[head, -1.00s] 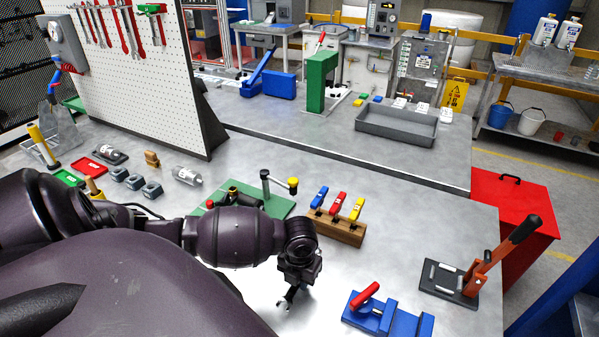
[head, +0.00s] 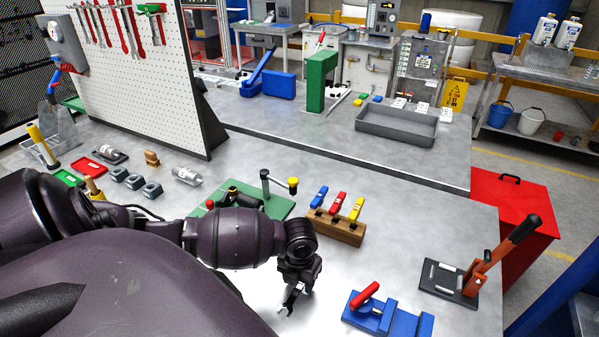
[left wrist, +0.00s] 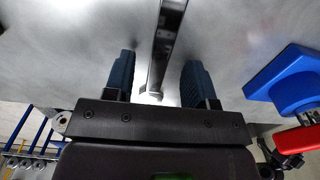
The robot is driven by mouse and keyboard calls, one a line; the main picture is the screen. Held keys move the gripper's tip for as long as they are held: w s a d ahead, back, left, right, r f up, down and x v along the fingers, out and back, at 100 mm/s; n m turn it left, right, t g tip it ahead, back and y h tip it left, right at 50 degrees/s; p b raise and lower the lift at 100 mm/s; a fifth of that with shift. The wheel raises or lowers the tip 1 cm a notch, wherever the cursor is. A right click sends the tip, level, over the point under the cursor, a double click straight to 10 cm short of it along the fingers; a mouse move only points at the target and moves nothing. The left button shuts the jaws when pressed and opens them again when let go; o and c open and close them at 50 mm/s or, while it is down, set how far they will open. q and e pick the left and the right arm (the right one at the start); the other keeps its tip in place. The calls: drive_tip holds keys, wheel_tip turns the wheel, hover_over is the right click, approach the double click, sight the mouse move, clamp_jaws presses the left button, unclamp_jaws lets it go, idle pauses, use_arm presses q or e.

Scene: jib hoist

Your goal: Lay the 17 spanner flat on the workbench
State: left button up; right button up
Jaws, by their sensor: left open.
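My left gripper (head: 291,302) is low over the front of the workbench (head: 400,215), left of the blue vise-like fixture. In the left wrist view the two blue fingers of my left gripper (left wrist: 160,78) stand apart. A narrow metallic bar, apparently the spanner (left wrist: 168,32), runs between them toward the top of the picture, with a visible gap on each side. Its size mark is not readable, and I cannot tell whether it lies fully flat on the bench. In the head view the spanner is not clearly visible. My right gripper is not in view.
The blue fixture with a red handle (head: 385,314) stands right of the gripper. A wooden block with coloured clamps (head: 337,227) and a green plate (head: 262,203) are behind. A lever press (head: 450,280) stands at the right. Spanners (head: 122,30) hang on the pegboard.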

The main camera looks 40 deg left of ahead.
use_arm(q)
wheel_tip(320, 180, up, 11)
drive_tip(key=shift+f, duration=0.2)
idle(0.8)
